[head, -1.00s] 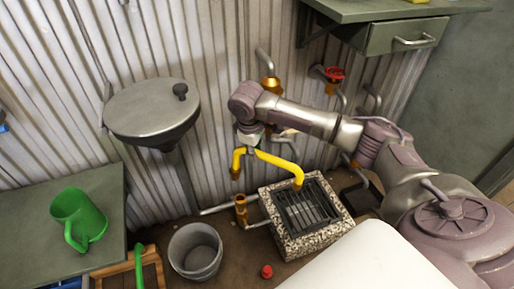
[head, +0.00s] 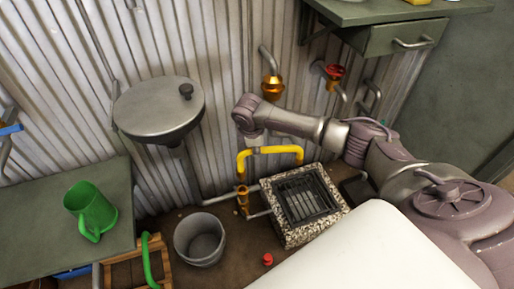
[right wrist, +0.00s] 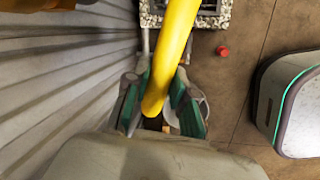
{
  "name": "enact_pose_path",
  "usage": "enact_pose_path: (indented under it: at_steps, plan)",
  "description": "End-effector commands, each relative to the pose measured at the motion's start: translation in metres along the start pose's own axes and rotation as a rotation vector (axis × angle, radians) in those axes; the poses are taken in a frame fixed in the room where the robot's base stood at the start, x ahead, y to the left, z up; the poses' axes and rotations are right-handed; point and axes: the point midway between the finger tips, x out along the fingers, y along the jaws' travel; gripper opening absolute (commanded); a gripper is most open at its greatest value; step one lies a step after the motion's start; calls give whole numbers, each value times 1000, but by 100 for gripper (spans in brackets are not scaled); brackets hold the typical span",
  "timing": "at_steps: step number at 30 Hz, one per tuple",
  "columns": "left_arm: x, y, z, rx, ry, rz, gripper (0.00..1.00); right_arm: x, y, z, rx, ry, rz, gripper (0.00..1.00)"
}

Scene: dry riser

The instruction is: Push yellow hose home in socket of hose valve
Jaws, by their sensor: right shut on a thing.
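The bent yellow hose (head: 272,151) is held by my right gripper (head: 254,147) near the wall. Its left end turns down directly over the upright brass socket (head: 242,203) on the low pipe. They look in line; I cannot tell whether the end is inside the socket or how deep. Its right end bends down over the grate. In the right wrist view the hose (right wrist: 173,58) runs between the two green-sided fingers of the gripper (right wrist: 158,97), which are shut on it. The socket is mostly hidden there. My left gripper is not in view.
A stone-rimmed drain grate (head: 303,199) lies right of the socket, a grey bucket (head: 199,239) left of it. A small red cap (head: 268,259) is on the floor. A brass fitting (head: 272,87) and a red-wheeled valve (head: 333,72) are on the wall above.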

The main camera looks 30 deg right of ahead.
Motion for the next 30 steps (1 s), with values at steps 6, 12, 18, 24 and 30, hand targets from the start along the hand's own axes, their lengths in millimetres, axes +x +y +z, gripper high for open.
enact_pose_path:
  at_steps: [6,12,18,24,30]
  plan:
    - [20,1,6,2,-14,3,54,-2,1,0,0,1,1,0]
    - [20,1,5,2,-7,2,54,9,-2,-1,0,0,0,0]
    - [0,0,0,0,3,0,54,23,-4,-3,0,1,1,0]
    - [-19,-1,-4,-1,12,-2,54,36,-7,-5,0,0,1,0]
    - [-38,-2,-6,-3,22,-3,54,48,-9,-6,0,0,1,0]
